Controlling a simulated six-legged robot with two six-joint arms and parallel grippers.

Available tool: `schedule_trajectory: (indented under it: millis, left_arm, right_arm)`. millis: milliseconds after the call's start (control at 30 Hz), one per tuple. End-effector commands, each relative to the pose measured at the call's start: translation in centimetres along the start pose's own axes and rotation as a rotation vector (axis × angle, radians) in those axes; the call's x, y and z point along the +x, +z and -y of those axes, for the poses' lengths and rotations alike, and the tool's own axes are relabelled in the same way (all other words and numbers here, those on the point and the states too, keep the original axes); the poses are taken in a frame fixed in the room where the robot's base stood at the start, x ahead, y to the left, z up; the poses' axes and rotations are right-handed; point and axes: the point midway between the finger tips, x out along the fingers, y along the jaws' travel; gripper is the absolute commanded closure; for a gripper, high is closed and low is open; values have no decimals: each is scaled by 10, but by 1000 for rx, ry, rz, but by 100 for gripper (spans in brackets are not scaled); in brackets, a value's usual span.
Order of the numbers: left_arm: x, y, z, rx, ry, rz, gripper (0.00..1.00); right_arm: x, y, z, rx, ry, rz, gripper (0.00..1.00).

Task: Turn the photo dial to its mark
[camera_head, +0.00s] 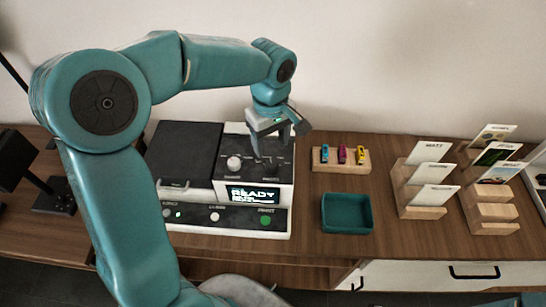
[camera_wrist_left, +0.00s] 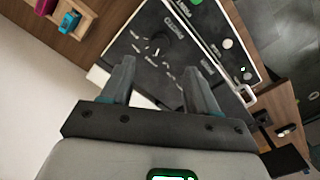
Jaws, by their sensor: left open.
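The printer-like machine (camera_head: 205,184) stands on the table with a lit READY screen (camera_head: 252,195). A white round knob (camera_head: 234,162) is on its top panel. In the left wrist view a black round dial (camera_wrist_left: 160,44) with a small light mark and a ring of labels lies just beyond the fingertips, roughly between them. My right gripper is out of view.
A wooden block (camera_head: 322,166) with several small coloured items stands right of the machine, with an empty teal tray (camera_head: 347,213) in front. Wooden card stands (camera_head: 420,206) are further right. A black stand (camera_head: 52,196) is at the left. Bare table lies between tray and stands.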

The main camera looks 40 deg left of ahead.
Motion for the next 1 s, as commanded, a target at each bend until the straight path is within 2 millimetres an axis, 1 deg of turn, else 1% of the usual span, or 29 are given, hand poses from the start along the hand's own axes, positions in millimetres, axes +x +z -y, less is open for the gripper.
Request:
schedule_trajectory:
  millis: [33, 100, 200, 300, 400, 500, 767, 800, 867, 900, 933, 1000]
  left_arm:
    - [12, 0, 1, 0, -7, 2, 40]
    - [28, 0, 0, 0, -6, 3, 40]
    - [48, 0, -1, 0, -6, 2, 40]
    - [63, 0, -2, -1, -3, 1, 40]
    - [72, -1, -4, -1, -2, 0, 40]
    - [77, -1, -4, 0, -1, 0, 40]
    - [78, -2, -5, -1, 1, -1, 40]
    - [78, -2, -5, -1, 0, -1, 53]
    - [78, -2, -5, -1, 1, -1, 73]
    - [78, -2, -6, -1, 0, -1, 86]
    - [78, -2, -5, 0, -1, 0, 96]
    - [78, -2, -5, 0, 0, 0, 96]
  right_arm:
    - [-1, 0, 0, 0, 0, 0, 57]
    - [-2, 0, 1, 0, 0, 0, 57]
    - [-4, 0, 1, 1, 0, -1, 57]
    - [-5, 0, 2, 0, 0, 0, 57]
    - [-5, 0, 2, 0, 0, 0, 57]
    - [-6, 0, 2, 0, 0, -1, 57]
    - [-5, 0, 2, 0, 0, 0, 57]
    - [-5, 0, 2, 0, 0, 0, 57]
    - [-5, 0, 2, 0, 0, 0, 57]
    - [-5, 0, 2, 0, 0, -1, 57]
    - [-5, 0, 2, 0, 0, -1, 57]
    - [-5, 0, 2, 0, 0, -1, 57]
